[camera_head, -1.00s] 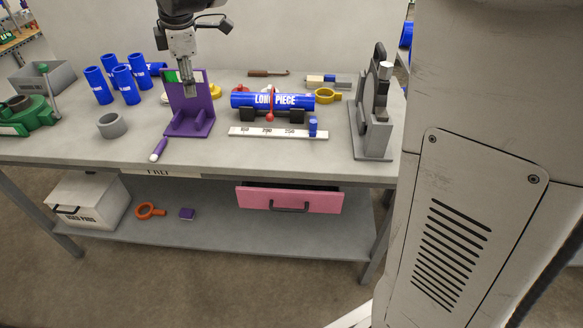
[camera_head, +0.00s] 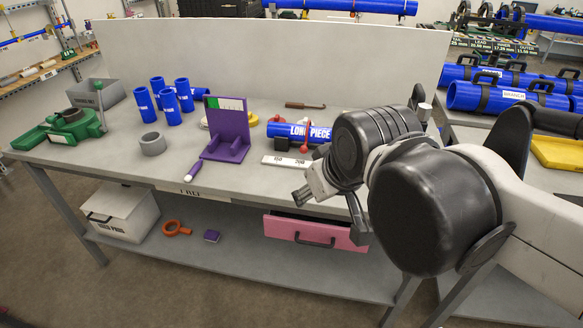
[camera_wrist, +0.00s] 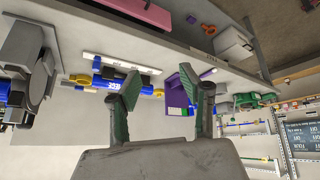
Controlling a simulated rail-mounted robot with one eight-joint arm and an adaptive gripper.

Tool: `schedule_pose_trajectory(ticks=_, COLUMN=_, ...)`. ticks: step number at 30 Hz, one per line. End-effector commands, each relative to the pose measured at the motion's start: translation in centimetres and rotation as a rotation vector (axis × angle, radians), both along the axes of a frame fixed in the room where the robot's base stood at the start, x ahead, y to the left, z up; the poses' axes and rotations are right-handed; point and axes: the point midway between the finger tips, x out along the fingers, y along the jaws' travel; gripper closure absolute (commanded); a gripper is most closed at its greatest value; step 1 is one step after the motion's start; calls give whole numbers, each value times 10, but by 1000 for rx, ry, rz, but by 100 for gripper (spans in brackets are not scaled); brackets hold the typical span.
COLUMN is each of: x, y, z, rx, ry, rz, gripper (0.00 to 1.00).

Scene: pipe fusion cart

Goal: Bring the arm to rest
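My arm is folded at the right of the head view, its dark joints covering the right part of the cart. My gripper (camera_head: 302,194) hangs by the front edge of the worktop, right of the purple stand (camera_head: 229,124). In the wrist view my gripper (camera_wrist: 160,88) has its two green-padded fingers spread well apart, with nothing between them. It touches nothing that I can see. The wrist view shows the worktop (camera_wrist: 160,48) upside down, with the purple stand beyond the fingers.
The blue long piece (camera_head: 298,131) lies on the worktop, partly behind my arm. Blue pipes (camera_head: 168,99), a grey ring (camera_head: 152,144) and a green tool (camera_head: 75,125) stand left. A pink drawer (camera_head: 318,231) is slightly open below. Blue pipes (camera_head: 500,98) fill the right-hand table.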

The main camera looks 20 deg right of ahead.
Motion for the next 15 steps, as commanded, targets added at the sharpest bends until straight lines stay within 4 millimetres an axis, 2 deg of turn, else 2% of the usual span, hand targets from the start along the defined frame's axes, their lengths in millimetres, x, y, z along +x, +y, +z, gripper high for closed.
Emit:
schedule_pose_trajectory(ticks=1, x=-9, y=-2, z=-7, rx=21, ry=-10, rz=-36, gripper=60)
schedule_pose_trajectory(ticks=6, x=-22, y=-6, z=-19, rx=65, ry=-31, rz=-110, gripper=60)
schedule_pose_trajectory(ticks=15, x=-23, y=-6, z=-20, rx=72, ry=-34, rz=-121, gripper=60)
